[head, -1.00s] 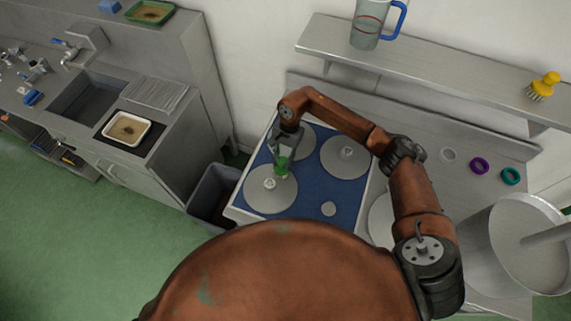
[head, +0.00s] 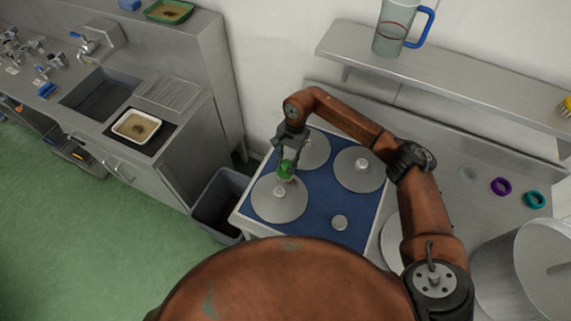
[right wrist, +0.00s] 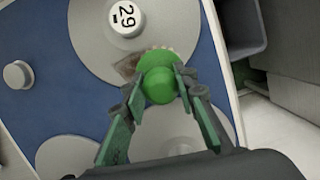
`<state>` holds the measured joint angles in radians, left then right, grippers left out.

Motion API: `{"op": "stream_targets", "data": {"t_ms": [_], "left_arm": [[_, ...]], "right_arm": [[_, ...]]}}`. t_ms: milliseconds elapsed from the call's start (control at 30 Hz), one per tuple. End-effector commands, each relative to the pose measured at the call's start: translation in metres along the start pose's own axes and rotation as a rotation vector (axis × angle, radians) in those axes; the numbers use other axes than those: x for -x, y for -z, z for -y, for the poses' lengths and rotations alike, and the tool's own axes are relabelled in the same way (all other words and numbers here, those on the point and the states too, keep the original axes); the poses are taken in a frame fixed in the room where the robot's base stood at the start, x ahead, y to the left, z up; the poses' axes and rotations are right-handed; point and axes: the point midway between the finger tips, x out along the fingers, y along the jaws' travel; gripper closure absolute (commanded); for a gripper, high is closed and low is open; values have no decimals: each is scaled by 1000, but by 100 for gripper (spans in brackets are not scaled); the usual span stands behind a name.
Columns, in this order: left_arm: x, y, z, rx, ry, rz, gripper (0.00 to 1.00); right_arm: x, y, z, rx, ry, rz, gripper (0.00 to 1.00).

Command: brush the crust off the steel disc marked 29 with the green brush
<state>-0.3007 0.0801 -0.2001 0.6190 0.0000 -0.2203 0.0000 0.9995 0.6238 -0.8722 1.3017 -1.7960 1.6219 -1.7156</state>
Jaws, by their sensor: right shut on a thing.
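The steel disc marked 29 (right wrist: 88,22) is at the top of the right wrist view, its number on a white knob. It appears to be the front left disc (head: 268,208) on the blue mat in the head view, where the number is unreadable. A brownish crust patch (right wrist: 127,66) shows on it beside the brush. My right gripper (head: 287,164) is shut on the green brush (right wrist: 158,82), which also shows in the head view (head: 286,171). The brush is over the disc's far edge, pale bristles showing; contact is unclear. My left gripper is out of view.
Other steel discs (head: 359,175) and a small round piece (head: 340,222) lie on the blue mat (head: 318,215). A grey bin (head: 212,208) stands left of it. A shelf with a jug (head: 389,32) is behind. Purple (head: 501,186) and teal (head: 535,200) rings lie right.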

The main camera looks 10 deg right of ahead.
Motion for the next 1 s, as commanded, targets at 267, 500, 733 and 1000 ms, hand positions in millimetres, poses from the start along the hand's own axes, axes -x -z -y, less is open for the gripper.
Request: {"op": "stream_targets", "data": {"t_ms": [267,500,733,1000], "left_arm": [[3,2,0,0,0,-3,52],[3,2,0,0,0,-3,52],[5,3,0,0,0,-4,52],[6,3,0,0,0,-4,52]], "right_arm": [[-2,-3,-26,-1,-5,1,100],[-5,-5,-36,-1,-8,2,100],[-5,-6,-53,-1,-12,2,100],[-4,-9,-73,-2,-12,2,100]]}}
